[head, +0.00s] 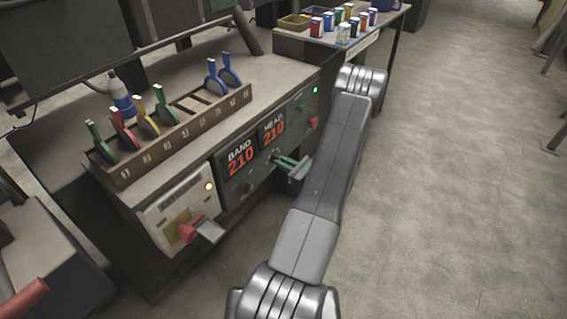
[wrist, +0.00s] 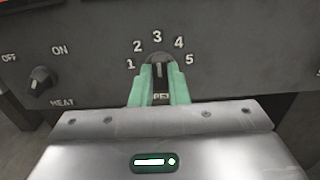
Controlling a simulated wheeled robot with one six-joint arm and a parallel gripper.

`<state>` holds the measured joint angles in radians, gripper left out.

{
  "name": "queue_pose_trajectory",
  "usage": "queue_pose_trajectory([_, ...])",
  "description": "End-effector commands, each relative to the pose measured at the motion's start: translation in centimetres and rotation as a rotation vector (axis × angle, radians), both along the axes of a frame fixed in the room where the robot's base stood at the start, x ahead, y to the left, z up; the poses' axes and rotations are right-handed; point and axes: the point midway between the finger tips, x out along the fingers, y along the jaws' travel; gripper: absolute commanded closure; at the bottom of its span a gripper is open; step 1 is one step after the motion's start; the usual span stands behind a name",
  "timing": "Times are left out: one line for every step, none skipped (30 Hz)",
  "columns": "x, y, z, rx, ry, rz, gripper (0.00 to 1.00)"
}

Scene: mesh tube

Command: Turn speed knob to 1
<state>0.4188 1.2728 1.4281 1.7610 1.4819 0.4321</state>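The speed knob (wrist: 159,71) is a dark round knob on the dark front panel in the wrist view. Numbers 1 to 5 arc around it, and its pale pointer line stands upright toward the 3. My gripper (wrist: 160,72) has green fingers, one at each side of the knob, with a narrow gap between them. I cannot tell whether they press on it. The label below the knob is partly hidden by the fingers. In the head view my gripper (head: 297,164) reaches the panel below the displays, and the knob is mostly hidden there.
An on/off heat knob (wrist: 40,80) is left of the speed knob. Red-number displays (head: 256,147) sit above. A red part (head: 188,232) with a grey plate sticks out at lower left. A rack of coloured clips (head: 175,135) stands on top.

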Motion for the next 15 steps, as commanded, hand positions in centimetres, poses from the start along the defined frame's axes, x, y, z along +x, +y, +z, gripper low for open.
queue_pose_trajectory([-0.01, 0.0, 0.0, 0.0, 0.0, 0.0, 1.0])
queue_pose_trajectory([-0.01, 0.0, 0.0, 0.0, 0.0, 0.0, 1.0])
queue_pose_trajectory([-0.01, 0.0, -0.01, -0.001, -0.001, 0.0, 1.0])
queue_pose_trajectory([-0.01, 0.0, -0.03, -0.001, -0.002, 0.0, 1.0])
queue_pose_trajectory([-0.02, -0.01, -0.04, -0.002, -0.003, 0.0, 1.0])
queue_pose_trajectory([-0.03, 0.0, -0.07, -0.005, -0.006, 0.0, 1.0])
queue_pose_trajectory([-0.03, 0.0, -0.11, -0.008, -0.011, 0.0, 1.0])
queue_pose_trajectory([-0.03, 0.0, -0.14, -0.011, -0.015, 0.0, 1.0])
queue_pose_trajectory([-0.04, 0.0, -0.2, -0.016, -0.023, 0.0, 1.0])
queue_pose_trajectory([-0.04, 0.0, -0.24, -0.023, -0.032, 0.0, 1.0])
queue_pose_trajectory([-0.04, 0.01, -0.29, -0.029, -0.04, 0.0, 1.0])
queue_pose_trajectory([-0.04, 0.0, -0.34, -0.04, -0.055, 0.0, 1.0])
queue_pose_trajectory([-0.04, 0.0, -0.36, -0.049, -0.068, 0.0, 1.0])
queue_pose_trajectory([-0.02, 0.0, -0.39, -0.059, -0.082, 0.0, 1.0])
queue_pose_trajectory([-0.03, 0.01, -0.47, -0.075, -0.103, 0.0, 1.0])
